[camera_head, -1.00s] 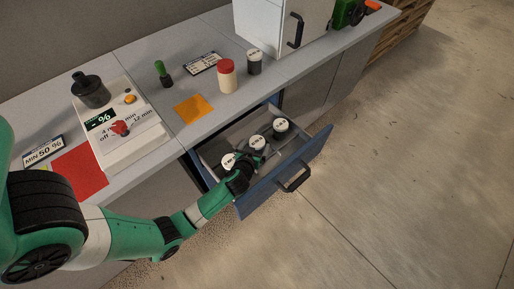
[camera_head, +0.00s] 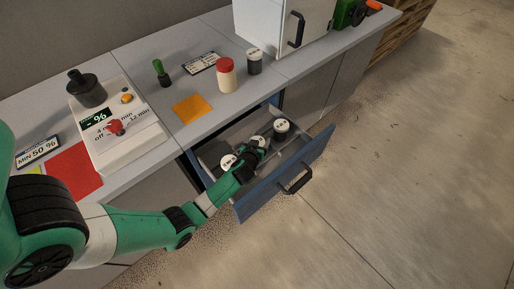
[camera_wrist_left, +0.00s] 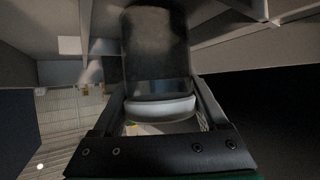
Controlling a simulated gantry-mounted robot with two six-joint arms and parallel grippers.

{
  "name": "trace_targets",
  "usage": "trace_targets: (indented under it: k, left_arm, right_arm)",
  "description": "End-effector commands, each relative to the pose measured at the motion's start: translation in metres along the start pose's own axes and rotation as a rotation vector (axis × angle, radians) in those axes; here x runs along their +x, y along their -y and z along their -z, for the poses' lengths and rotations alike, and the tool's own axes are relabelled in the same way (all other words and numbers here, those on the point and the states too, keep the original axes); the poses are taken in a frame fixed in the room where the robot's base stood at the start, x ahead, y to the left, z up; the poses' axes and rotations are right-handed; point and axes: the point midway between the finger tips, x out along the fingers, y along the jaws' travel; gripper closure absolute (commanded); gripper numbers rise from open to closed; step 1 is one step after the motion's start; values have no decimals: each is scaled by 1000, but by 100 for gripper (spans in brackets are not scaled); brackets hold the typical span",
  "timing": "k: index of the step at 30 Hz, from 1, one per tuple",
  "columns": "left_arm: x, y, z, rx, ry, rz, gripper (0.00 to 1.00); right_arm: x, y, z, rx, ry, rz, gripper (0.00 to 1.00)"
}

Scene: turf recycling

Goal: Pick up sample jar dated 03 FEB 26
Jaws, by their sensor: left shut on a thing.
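Three dark jars with white lids stand in the open blue drawer (camera_head: 290,170): a near-left jar (camera_head: 228,160), a middle jar (camera_head: 257,141) and a far-right jar (camera_head: 281,126). Their lid dates are too small to read. My left gripper (camera_head: 258,149) reaches into the drawer and is shut on the middle jar, partly covering it. In the left wrist view, the held jar (camera_wrist_left: 157,45) shows a dark body and a pale lid between the fingers of the left gripper (camera_wrist_left: 160,98). My right gripper is not in view.
The drawer's front panel and black handle (camera_head: 297,180) stand out to the right of my arm. On the counter are a red-lidded jar (camera_head: 226,76), another dark jar (camera_head: 254,62), an orange square (camera_head: 192,109) and a white control device (camera_head: 118,130).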

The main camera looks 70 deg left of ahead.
Motion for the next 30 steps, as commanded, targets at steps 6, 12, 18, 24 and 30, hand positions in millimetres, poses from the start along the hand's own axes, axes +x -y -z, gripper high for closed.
trace_targets:
  k: [6,12,18,24,30]
  left_arm:
    - [0,0,0,0,-1,0,89]
    - [-6,0,11,0,-2,-1,89]
    - [-28,0,53,-2,-3,-1,89]
    - [-45,0,83,-1,-2,0,89]
    - [-48,0,89,0,-1,0,89]
  right_arm:
    - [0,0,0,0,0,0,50]
    - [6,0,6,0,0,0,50]
    - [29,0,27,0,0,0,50]
    - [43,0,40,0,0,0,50]
    - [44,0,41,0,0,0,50]
